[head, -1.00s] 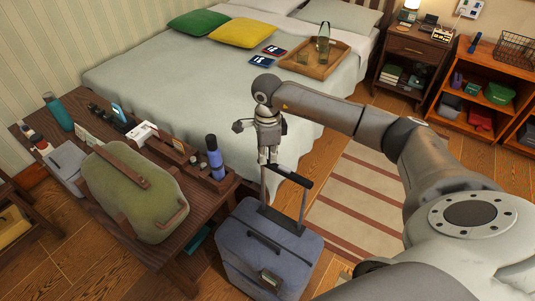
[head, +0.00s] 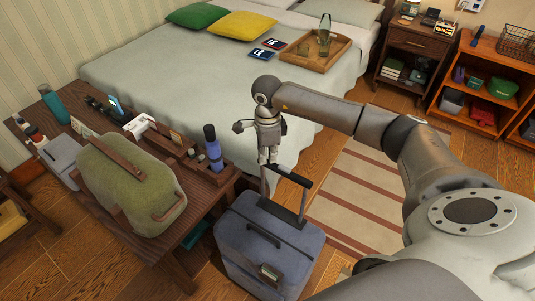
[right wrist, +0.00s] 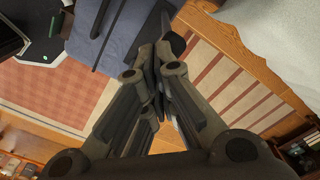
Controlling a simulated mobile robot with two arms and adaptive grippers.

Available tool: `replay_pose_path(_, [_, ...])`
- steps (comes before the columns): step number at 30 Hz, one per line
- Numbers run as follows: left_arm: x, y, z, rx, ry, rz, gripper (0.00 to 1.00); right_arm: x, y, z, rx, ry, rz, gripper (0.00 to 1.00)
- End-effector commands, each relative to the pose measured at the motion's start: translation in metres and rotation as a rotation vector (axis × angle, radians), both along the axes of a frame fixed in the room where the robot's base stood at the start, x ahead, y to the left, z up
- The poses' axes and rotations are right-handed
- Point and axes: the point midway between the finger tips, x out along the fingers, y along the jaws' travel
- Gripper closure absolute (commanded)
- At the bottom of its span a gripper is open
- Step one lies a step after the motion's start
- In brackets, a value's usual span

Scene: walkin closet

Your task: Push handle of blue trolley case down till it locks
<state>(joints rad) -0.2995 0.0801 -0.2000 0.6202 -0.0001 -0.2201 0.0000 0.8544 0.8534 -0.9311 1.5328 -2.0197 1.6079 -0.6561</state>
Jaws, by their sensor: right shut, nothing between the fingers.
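The blue trolley case (head: 262,262) stands upright on the floor beside the wooden bench. Its dark pull handle (head: 293,177) stands up out of the top, well above the case, on two thin rods. My right gripper (head: 268,158) points down, shut and empty, at the left end of the grip; I cannot tell whether it touches. In the right wrist view, the shut fingers (right wrist: 157,88) are beside a dark bar end (right wrist: 174,45), with the blue case top (right wrist: 112,30) beyond. My left gripper is not in view.
The bench (head: 205,225) at left holds a green bag (head: 125,185), a blue bottle (head: 213,147) and small items, close to the case. The bed (head: 200,80) is behind. A striped rug (head: 365,195) lies on open floor to the right.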

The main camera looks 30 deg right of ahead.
Motion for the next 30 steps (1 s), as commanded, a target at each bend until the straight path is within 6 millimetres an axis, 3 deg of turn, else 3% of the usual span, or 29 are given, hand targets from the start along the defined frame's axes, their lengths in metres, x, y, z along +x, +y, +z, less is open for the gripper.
replay_pose_path(19, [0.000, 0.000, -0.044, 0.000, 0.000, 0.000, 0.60, 0.000, 0.000, -0.056, 0.000, 0.001, 0.000, 1.00])
replay_pose_path(24, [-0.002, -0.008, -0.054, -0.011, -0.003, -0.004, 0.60, 0.000, 0.000, -0.070, 0.000, 0.001, 0.000, 1.00])
replay_pose_path(30, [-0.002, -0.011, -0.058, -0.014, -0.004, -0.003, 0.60, 0.000, 0.000, -0.074, 0.000, 0.000, 0.000, 1.00])
